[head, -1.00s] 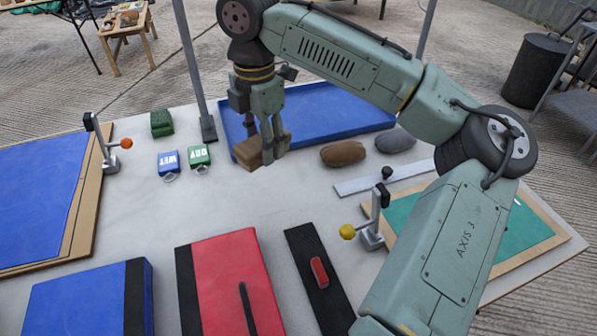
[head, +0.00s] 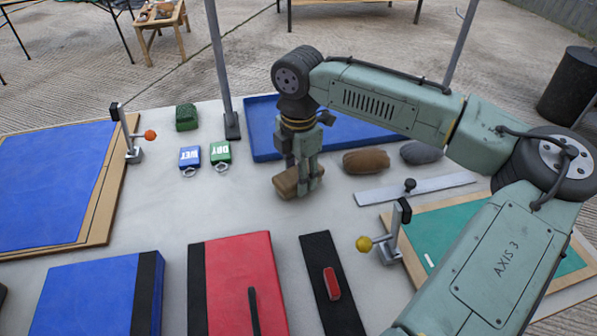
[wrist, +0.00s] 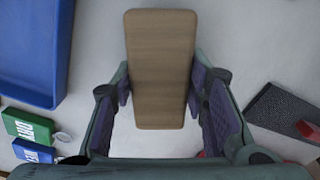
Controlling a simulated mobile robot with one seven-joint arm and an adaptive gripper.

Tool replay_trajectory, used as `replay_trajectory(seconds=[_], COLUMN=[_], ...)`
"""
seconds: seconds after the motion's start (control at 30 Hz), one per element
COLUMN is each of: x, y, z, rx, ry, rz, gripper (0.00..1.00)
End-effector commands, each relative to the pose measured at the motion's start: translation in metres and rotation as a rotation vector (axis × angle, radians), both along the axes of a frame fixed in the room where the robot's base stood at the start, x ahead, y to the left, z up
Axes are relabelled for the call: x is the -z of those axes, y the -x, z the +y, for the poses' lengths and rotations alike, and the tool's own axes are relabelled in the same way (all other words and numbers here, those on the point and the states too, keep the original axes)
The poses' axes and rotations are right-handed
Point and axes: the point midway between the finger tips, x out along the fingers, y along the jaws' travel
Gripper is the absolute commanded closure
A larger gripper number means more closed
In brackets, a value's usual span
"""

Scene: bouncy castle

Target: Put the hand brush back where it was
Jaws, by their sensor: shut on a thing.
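The hand brush, a block with a pale brown wooden back (head: 287,182), is between the fingers of my gripper (head: 304,180). My gripper is shut on it. In the wrist view the brush's wooden back (wrist: 160,60) lies lengthwise between the two purple-padded fingers, and its bristles are hidden. In the head view the brush is low over the pale table, just in front of the blue tray (head: 262,118). I cannot tell whether it touches the table.
A brown pad (head: 366,161) and a grey pad (head: 421,152) lie right of my gripper. The blue WET tag (head: 190,157), green DRY tag (head: 220,154) and green block (head: 187,117) lie left. A red panel (head: 240,280) is nearer. Bare table lies between.

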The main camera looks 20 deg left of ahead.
Motion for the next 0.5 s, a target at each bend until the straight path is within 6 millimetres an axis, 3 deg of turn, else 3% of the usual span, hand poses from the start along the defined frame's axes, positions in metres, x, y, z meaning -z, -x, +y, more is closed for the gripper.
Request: replay_trajectory(seconds=[0.3,0.33,0.5], x=[0.0029,0.0032,0.0027], y=[-0.0002,-0.0002,-0.0003], z=[0.0003,0.0002,0.0001], rx=[0.0,0.0,0.0], ry=[-0.001,-0.001,0.0], rz=[-0.001,-0.001,-0.001], gripper=[0.9,0.59,0.48])
